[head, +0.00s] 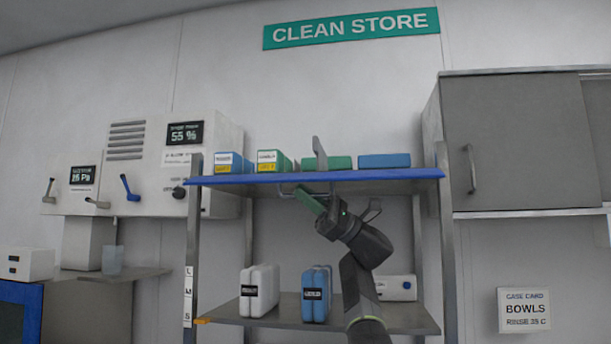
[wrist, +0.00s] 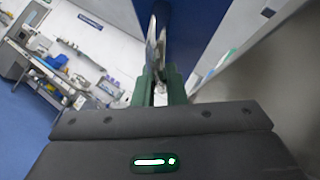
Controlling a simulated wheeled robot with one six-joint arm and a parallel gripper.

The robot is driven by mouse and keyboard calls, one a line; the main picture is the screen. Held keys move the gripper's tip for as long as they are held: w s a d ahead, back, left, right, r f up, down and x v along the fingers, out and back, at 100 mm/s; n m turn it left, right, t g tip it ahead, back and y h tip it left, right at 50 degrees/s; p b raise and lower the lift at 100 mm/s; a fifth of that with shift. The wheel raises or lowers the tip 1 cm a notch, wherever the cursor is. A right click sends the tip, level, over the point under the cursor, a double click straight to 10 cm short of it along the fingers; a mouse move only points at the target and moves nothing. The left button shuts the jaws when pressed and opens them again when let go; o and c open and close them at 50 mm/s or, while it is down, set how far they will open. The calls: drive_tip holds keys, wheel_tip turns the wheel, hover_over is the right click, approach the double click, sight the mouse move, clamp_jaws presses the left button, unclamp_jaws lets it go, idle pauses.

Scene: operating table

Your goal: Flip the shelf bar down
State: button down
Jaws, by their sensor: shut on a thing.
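The upper shelf has a blue front edge (head: 230,180). A grey metal bar piece (head: 319,153) stands upright at the middle of this edge, rising above the shelf. A thin grey wire-like part shows just under the edge beside my gripper (head: 308,200). My gripper, with green fingers, is just below the shelf edge, reaching up from the lower right. In the wrist view, the gripper (wrist: 160,88) is shut on the silver metal bar (wrist: 154,48), which sticks out past the fingertips. The exact contact is partly hidden by the fingers.
Several blue and green boxes (head: 275,160) stand on the upper shelf behind the bar. Metal posts (head: 194,250) bound the rack. A grey cabinet (head: 530,140) hangs at right.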

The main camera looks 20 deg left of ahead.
drive_tip(key=w+n+h+p, duration=0.1)
drive_tip(key=n+h+p, duration=0.1)
drive_tip(key=p, duration=0.3)
drive_tip(key=w+n+h+p, duration=0.1)
drive_tip(key=n+h+p, duration=0.1)
drive_tip(key=p, duration=0.3)
drive_tip(key=w+n+h+p, duration=0.1)
drive_tip(key=n+h+p, duration=0.1)
drive_tip(key=n+p, duration=0.2)
drive_tip(key=shift+a+f+p, duration=0.1)
drive_tip(key=shift+a+p, duration=0.25)
drive_tip(key=shift+p, duration=0.15)
drive_tip(key=shift+f+h+p, duration=0.2)
drive_tip(key=shift+h+p, duration=0.2)
drive_tip(key=c, duration=1.5)
unclamp_jaws()
drive_tip(key=shift+a+n, duration=0.1)
drive_tip(key=shift+n, duration=0.2)
